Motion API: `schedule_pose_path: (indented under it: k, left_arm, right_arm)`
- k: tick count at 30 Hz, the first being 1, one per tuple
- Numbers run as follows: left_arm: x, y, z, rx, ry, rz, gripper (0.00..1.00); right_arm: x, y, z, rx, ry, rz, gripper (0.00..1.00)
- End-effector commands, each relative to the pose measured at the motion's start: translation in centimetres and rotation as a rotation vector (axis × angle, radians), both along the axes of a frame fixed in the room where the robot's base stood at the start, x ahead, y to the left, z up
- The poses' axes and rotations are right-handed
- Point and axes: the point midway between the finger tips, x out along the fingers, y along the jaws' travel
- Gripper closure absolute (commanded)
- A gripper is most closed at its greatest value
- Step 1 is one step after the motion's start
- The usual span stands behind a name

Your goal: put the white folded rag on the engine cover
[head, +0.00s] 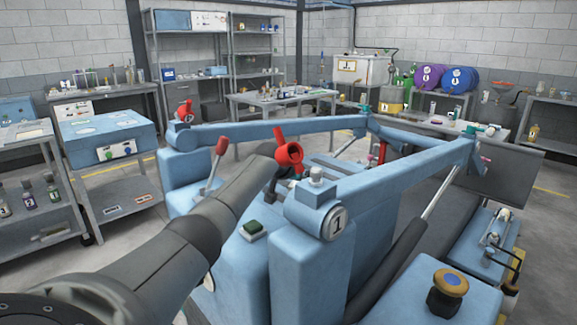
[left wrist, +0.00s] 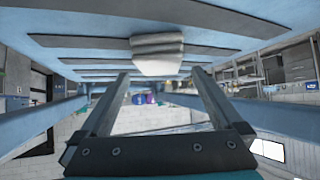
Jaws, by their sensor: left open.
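The white folded rag (left wrist: 157,52) lies on a blue surface with dark ribs (left wrist: 85,42) in the left wrist view, which looks upside down. I cannot tell for sure whether this surface is the engine cover. My left gripper (left wrist: 160,74) is open, with its two fingers apart and nothing between them. The rag is just beyond the fingertips, roughly centred between them. In the head view my left arm reaches over the blue lift frame, and its gripper is hidden. I cannot make out the rag in the head view. My right gripper is in neither view.
The blue lift frame (head: 395,185) has long arms and a post marked 1. A red fitting (head: 288,155) and a red-knobbed lever (head: 219,147) stand close to my left arm. Shelves, benches and purple and blue drums (head: 459,80) are behind. Bottles stand on a left cart.

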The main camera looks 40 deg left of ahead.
Motion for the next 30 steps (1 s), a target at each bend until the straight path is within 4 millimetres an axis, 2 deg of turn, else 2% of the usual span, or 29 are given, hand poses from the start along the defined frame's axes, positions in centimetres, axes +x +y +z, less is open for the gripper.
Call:
schedule_pose_path:
  k: [7, 21, 30]
  left_arm:
    - [-1.8, -0.5, 1.5, 0.003, 0.000, -0.001, 0.00]
    - [-5.4, -1.7, 4.4, 0.003, -0.001, 0.000, 0.00]
    - [-6.3, -2.0, 5.1, 0.001, -0.001, -0.001, 0.00]
  right_arm:
    - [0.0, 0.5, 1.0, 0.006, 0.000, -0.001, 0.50]
    - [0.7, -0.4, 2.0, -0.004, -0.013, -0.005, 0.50]
    - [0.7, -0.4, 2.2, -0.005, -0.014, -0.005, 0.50]
